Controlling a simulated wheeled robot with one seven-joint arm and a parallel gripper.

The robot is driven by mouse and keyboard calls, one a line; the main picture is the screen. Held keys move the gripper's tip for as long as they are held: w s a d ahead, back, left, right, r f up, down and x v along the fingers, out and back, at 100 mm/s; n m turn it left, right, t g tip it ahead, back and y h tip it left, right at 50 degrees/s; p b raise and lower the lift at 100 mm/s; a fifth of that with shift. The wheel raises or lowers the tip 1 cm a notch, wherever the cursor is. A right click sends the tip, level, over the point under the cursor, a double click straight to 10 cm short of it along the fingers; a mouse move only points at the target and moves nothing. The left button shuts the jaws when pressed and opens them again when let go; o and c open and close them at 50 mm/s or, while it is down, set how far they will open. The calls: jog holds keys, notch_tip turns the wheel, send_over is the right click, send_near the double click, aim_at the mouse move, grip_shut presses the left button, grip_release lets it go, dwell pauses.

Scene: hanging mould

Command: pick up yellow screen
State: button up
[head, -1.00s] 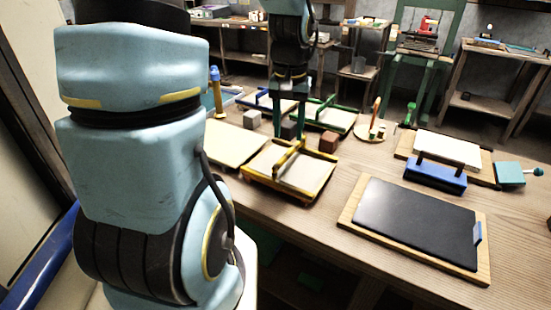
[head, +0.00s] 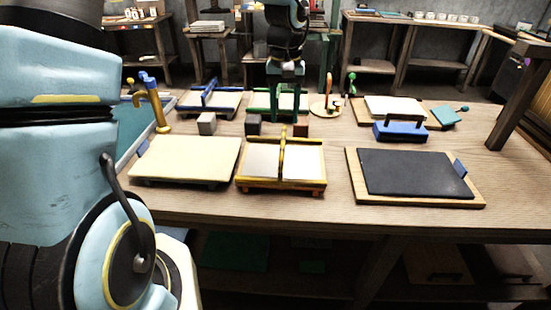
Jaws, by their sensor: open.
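The yellow screen (head: 319,172) lies flat near the front middle of the table, a pale panel in a yellow frame with a raised yellow bar across its middle. My gripper (head: 285,112) hangs pointing down behind it in the picture, in front of the green screen (head: 258,101). Its two fingers are apart with nothing visible between them. It looks clear of the yellow screen; its exact height above the table is hard to tell.
A cream board (head: 185,158) lies left of the yellow screen, and a black slab on a wooden board (head: 475,198) lies right. Behind are a light grey cube (head: 206,123), a dark cube (head: 253,124), a brown cube (head: 301,127), a blue screen (head: 228,100) and a blue block (head: 402,132).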

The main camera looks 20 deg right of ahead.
aim_at(283, 143)
notch_tip(283, 143, down, 10)
jog(key=shift+s+a+r+p, duration=0.15)
jog(key=shift+r+p, duration=0.1)
jog(key=shift+p, duration=0.75)
grip_shut()
